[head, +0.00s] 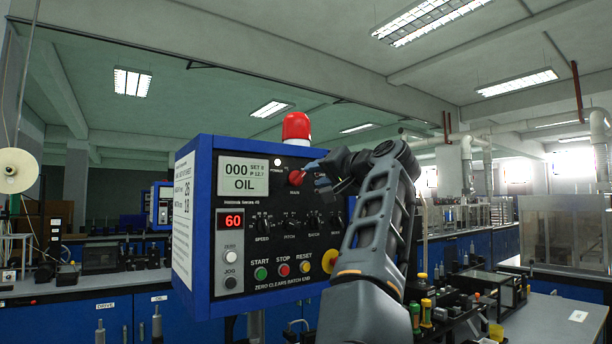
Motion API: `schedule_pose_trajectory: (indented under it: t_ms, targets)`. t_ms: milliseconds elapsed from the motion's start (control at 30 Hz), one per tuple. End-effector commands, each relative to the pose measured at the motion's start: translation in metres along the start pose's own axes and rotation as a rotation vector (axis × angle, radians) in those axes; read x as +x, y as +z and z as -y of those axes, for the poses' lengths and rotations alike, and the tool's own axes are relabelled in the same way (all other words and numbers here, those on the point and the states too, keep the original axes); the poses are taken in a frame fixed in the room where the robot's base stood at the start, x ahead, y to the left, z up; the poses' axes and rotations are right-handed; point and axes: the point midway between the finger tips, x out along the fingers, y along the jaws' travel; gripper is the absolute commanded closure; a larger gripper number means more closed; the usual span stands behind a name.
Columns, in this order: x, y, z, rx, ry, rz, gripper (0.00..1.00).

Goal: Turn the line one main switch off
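The red main switch (296,178), with the label MAIN below it, sits on the black front of a blue control box (202,240). A small white lamp (278,162) shows to its upper left. My gripper (308,173) is at the right side of the switch, its fingertips at or very near the knob. I cannot tell whether they touch it or how far apart they are. The switch's right edge is partly covered by my gripper. The screen (243,176) reads 000 and OIL, and the red display (231,221) reads 60.
A red beacon (296,127) stands on top of the box. Below the switch are several small knobs and the green START button (261,273). A yellow-ringed knob (328,262) sits at the lower right, partly behind my arm. A bench with tools (470,300) lies right.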

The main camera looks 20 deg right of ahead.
Motion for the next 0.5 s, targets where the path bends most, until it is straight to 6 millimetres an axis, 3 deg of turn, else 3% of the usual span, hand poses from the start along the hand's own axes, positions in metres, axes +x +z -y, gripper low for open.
schedule_pose_trajectory:
  t_ms: [200,500]
  targets:
    - [0.034,-0.002,0.003,0.002,-0.001,0.002,0.62]
    - [0.057,-0.001,0.000,-0.001,0.000,0.000,0.62]
